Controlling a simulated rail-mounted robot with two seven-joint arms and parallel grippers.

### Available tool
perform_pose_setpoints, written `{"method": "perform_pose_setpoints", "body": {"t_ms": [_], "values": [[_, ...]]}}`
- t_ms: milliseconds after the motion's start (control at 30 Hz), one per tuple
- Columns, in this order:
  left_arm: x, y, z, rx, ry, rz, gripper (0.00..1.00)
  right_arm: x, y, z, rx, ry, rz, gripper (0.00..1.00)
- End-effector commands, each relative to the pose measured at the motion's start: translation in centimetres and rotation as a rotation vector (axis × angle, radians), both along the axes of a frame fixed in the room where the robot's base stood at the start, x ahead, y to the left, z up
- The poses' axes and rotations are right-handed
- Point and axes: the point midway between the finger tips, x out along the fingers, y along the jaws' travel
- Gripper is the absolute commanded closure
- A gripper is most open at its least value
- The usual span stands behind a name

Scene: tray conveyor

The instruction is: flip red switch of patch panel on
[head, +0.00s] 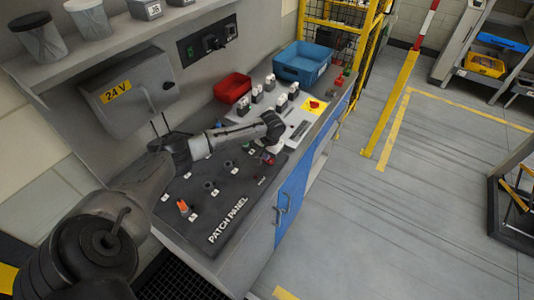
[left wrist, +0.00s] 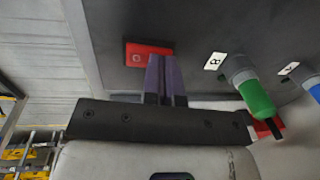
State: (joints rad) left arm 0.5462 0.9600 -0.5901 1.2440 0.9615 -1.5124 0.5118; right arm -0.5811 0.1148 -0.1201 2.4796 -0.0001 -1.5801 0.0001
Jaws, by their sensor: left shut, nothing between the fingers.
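The dark patch panel (head: 228,206) lies on the bench, its lettering toward the front edge. My left arm reaches across it from the left. My left gripper (head: 268,150) is over the panel's right edge beside a small red part, and its fingers are hard to make out there. In the left wrist view the red switch (left wrist: 136,50) is a red rectangle on the dark panel. My left fingers (left wrist: 165,75) are shut, empty and close to its right end, partly covering it; contact cannot be told. The switch's position is unclear. My right gripper is not in view.
A green plug (left wrist: 257,97) stands right of the fingers in the left wrist view, with a blue one (left wrist: 315,88) beyond. An orange plug (head: 183,207) is at the panel's left. A red bin (head: 232,88) and blue bin (head: 301,64) stand farther back.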

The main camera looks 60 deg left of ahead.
Motion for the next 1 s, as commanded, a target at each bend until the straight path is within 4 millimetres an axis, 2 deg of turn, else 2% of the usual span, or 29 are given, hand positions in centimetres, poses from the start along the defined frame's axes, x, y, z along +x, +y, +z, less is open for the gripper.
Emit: {"method": "perform_pose_setpoints", "body": {"t_ms": [133,233,267,533,1000], "values": [[0.0,0.0,0.0,-0.005,-0.001,0.000,1.00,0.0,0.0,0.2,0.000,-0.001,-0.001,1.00],[-0.2,0.2,-0.1,-0.049,-0.020,0.004,1.00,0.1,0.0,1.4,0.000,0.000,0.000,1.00],[-0.1,0.1,-0.4,-0.045,-0.019,-0.001,1.00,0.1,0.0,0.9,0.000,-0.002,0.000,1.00],[0.0,0.0,-0.5,-0.042,-0.019,-0.002,1.00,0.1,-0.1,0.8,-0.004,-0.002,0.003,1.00],[0.6,-1.3,0.0,-0.045,-0.020,-0.002,1.00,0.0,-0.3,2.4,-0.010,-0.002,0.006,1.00]]}}
